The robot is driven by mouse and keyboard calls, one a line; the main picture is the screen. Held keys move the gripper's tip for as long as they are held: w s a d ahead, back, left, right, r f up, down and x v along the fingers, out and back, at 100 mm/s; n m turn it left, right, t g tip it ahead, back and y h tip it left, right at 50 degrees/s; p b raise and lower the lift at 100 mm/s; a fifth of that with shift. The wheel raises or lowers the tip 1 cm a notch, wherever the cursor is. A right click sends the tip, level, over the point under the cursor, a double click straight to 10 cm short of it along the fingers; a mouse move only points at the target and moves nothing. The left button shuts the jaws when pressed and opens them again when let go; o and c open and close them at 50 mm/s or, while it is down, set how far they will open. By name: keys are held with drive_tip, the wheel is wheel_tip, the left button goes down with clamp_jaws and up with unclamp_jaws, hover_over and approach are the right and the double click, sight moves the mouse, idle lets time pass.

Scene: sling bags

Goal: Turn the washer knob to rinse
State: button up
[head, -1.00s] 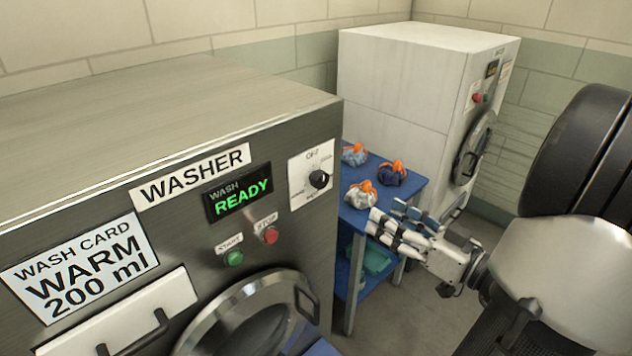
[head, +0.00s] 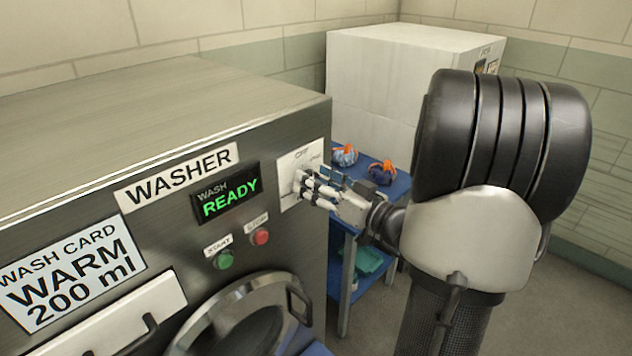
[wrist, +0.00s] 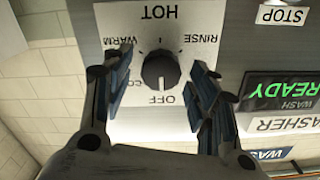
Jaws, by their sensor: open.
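In the wrist view the black washer knob (wrist: 161,69) sits on a white dial plate (wrist: 150,28). The picture is upside down. HOT is at the top, RINSE at upper right, WARM at upper left and OFF at the bottom; COLD is partly covered. A light mark on the knob appears to point toward OFF. My gripper (wrist: 161,88) is open, with one finger on each side of the knob and visible gaps to it.
The washer (head: 150,235) display (head: 226,195) reads WASH READY. Green START (head: 224,260) and red STOP (head: 260,237) buttons sit left of and below the dial.

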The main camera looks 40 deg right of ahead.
drive_tip(key=shift+w, duration=0.2)
drive_tip(key=c, duration=1.1)
